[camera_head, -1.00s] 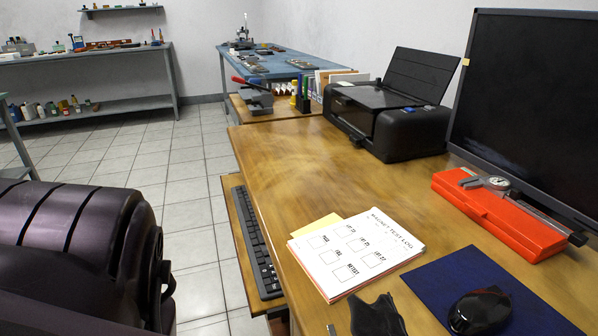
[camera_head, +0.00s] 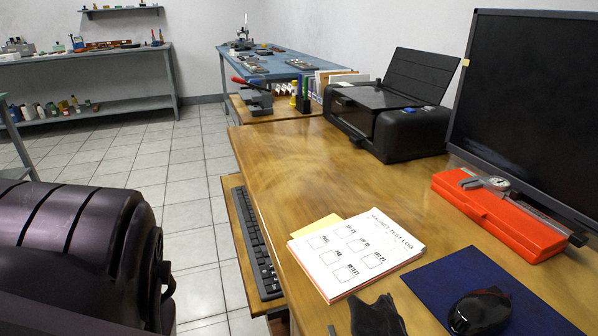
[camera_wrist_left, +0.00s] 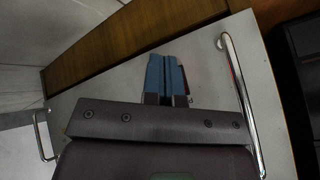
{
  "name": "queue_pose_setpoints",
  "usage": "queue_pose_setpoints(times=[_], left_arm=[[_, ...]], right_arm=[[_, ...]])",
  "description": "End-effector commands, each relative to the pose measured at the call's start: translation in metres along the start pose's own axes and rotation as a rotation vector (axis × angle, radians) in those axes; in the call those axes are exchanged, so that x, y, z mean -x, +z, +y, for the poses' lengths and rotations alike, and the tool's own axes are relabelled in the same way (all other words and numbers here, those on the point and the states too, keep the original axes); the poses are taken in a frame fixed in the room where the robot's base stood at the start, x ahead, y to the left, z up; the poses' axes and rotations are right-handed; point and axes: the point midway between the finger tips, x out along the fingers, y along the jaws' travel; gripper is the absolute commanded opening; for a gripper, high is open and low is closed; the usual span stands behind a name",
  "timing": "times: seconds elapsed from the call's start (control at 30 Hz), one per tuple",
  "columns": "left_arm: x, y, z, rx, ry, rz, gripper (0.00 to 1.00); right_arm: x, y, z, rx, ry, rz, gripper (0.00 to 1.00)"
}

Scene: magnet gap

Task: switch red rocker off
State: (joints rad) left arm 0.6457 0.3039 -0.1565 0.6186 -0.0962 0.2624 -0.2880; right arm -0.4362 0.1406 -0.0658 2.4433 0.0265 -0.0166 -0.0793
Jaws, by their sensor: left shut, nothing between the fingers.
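I cannot tell whether the fingertips touch the panel. In the head view a dark part of my left arm fills the lower left, and the left fingers do not show. My right gripper is in neither view.
The wooden desk (camera_head: 290,165) holds a printer (camera_head: 390,115), a monitor (camera_head: 530,100), a red case (camera_head: 490,215), papers (camera_head: 350,255), and a mouse (camera_head: 480,310) on a blue mat (camera_head: 430,285). A keyboard (camera_head: 258,245) sits on a lower tray. Tiled floor (camera_head: 185,185) is clear.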

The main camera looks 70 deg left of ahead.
Motion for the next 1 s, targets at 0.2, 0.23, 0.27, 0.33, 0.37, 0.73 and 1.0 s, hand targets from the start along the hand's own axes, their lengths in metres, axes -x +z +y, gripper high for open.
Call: queue_pose_setpoints(times=[0.2,0.23,0.27,0.33,0.37,0.73,1.0], left_arm=[[-0.0012,-0.0006,-0.0006,0.0,0.0,0.0,0.0],[-0.0017,-0.0008,-0.0009,0.0,0.0,0.0,0.0],[-0.0023,-0.0012,-0.0013,0.0,0.0,0.0,0.0],[-0.0039,-0.002,-0.0023,0.0,0.001,-0.001,0.0],[-0.0045,-0.0024,-0.0028,0.0,0.001,-0.001,0.0],[-0.006,-0.0043,-0.0045,0.0,0.0,0.0,0.0],[-0.0072,-0.0052,-0.0053,0.0,0.0,0.0,0.0]], right_arm=[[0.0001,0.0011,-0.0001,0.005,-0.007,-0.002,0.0],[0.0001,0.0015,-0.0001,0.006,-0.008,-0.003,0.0],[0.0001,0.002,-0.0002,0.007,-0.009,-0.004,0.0],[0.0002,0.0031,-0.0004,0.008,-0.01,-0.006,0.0],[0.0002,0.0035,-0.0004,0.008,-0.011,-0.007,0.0],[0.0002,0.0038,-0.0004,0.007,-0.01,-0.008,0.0],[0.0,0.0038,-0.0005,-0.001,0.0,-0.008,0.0]])
